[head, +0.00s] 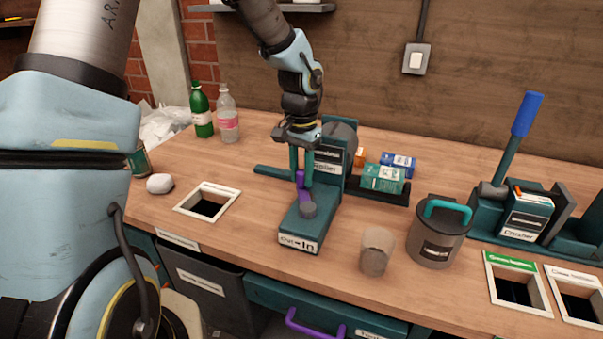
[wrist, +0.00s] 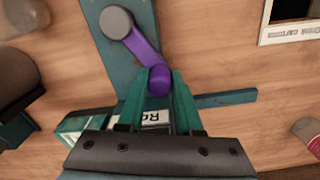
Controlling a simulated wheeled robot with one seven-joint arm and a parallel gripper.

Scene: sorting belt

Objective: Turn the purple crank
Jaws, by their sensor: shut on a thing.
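The purple crank (head: 305,192) sits on the teal base of a machine labelled "In" at its front, with a grey round hub (head: 308,209) at its near end. In the wrist view the purple crank arm (wrist: 142,50) runs from the grey hub (wrist: 116,21) to a round purple knob (wrist: 159,80). My gripper (head: 301,178) points down over the machine. In the wrist view its teal fingers (wrist: 160,82) are shut on the knob, one on each side. The lower part of the knob is hidden.
Left of the machine is a square hole with a white frame (head: 207,202). A cup (head: 376,251) and a lidded canister (head: 438,231) stand to the right. Teal and blue boxes (head: 384,177) lie on a dark tray behind. Bottles (head: 201,110) stand at the back left.

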